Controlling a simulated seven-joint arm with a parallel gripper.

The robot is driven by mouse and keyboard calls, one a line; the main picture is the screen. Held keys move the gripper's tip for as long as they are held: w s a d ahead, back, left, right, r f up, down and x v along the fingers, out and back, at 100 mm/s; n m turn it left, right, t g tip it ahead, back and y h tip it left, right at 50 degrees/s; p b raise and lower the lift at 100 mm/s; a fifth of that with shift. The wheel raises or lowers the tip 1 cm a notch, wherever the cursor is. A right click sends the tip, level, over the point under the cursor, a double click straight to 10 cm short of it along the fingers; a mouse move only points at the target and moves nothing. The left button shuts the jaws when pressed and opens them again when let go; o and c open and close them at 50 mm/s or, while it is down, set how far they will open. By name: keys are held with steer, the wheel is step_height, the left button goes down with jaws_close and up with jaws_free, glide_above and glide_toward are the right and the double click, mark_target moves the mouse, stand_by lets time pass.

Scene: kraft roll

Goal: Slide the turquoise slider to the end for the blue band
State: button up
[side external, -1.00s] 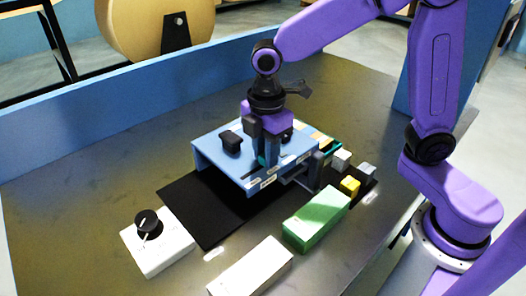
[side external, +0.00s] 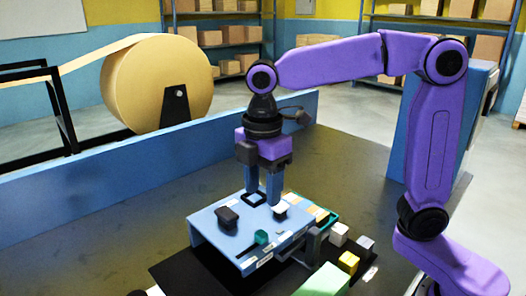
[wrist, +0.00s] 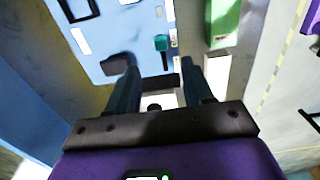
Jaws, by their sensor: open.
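A turquoise slider (side external: 261,237) stands on top of a light blue panel box (side external: 205,222), near its front edge, at a slot with small labels along it. The label print is too small to read, and I cannot make out a blue band. The slider also shows in the wrist view (wrist: 161,43), ahead of my fingertips. My gripper (side external: 263,203) is open and empty, above and behind the slider, apart from it. Its two fingers show in the wrist view (wrist: 160,70).
The panel also carries a black knob (side external: 227,217), left of the slider. A green block (side external: 322,281), a yellow block (side external: 348,262) and a white cube (side external: 339,234) stand right of the panel. A low blue wall (side external: 150,150) runs behind. A large paper roll (side external: 160,82) is at the back.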

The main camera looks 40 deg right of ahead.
step_height(320, 180, up, 7)
stand_by(0.3)
stand_by(0.4)
steer(key=s+d+f+m, duration=0.2)
steer(key=s+d+f, duration=0.4)
steer(key=s+f, duration=0.2)
steer(key=s+d+f+m, duration=0.3)
steer(key=s+d+f, duration=0.3)
steer(key=s+f, duration=0.3)
steer(key=s, duration=0.3)
steer(key=shift+f, duration=0.2)
steer(key=shift+w, duration=0.1)
stand_by(1.8)
